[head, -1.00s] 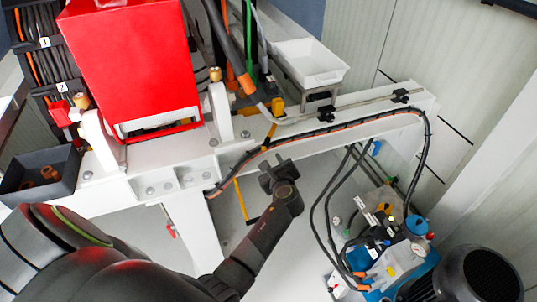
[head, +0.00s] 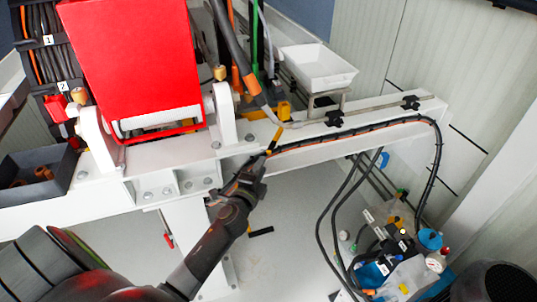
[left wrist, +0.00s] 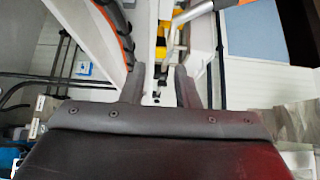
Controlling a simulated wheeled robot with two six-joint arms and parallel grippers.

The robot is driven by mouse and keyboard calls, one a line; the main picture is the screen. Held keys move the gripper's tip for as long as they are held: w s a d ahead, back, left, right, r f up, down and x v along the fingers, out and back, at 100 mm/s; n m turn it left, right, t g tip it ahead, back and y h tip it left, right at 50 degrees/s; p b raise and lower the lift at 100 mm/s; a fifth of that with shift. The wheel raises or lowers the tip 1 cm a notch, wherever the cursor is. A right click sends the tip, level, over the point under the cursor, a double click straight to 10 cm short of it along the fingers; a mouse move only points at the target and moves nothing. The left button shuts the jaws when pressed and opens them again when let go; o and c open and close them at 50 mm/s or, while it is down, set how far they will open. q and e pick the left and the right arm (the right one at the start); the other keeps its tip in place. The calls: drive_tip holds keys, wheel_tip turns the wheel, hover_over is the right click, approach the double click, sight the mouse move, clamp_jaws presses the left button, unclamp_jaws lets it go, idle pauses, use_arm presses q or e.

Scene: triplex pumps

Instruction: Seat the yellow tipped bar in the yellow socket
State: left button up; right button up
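A slim bar with a yellow upper part (head: 276,137) and dark bands slants across the front of the white beam in the head view. Its lower stretch is hidden behind my left gripper. A dark piece (head: 260,232) shows below; I cannot tell whether it belongs to the bar. A yellow block (head: 284,110), seemingly the socket, sits on the beam; yellow also shows in the left wrist view (left wrist: 179,42). My left gripper (head: 254,166) is just below the bar's yellow part. Its fingers (left wrist: 160,84) are apart, with nothing clearly held between them. My right gripper is not visible.
A hose with an orange fitting (head: 251,84) ends beside the yellow block. A white tray (head: 317,66) stands behind. A red housing (head: 132,65) is left. Black hoses (head: 437,165) loop along the beam toward a pump (head: 430,240) at lower right.

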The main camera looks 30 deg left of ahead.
use_arm(q)
drive_tip(key=b, duration=0.1)
approach(275, 140)
drive_tip(key=w, duration=0.3)
drive_tip(key=shift+a+f, duration=0.4)
drive_tip(key=shift+f, duration=0.05)
drive_tip(key=shift+c, duration=0.2)
clamp_jaws()
